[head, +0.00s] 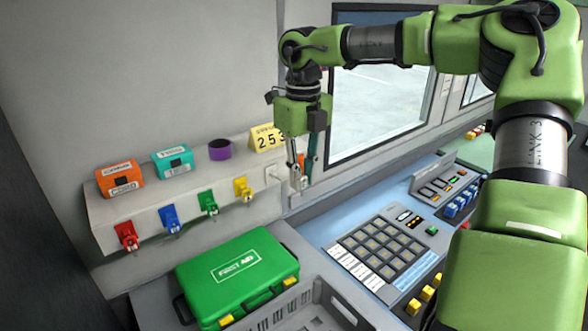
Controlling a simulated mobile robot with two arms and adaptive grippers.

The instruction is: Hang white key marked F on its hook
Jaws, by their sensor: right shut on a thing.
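My right gripper (302,182) hangs fingers-down at the right end of the key shelf and is shut. A small pale piece (304,183) shows at its fingertips, which fits the white key; its letter cannot be read. A pale square plate (273,173) sits on the shelf front just left of the fingers, with no key seen on it; it may be a hook plate. Red (127,238), blue (170,219), green (208,203) and yellow (242,189) keys hang in a row to its left. My left gripper is not in view.
Below lie a green first aid case (238,276) and a grey crate (318,292). A button console (382,248) is at right.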

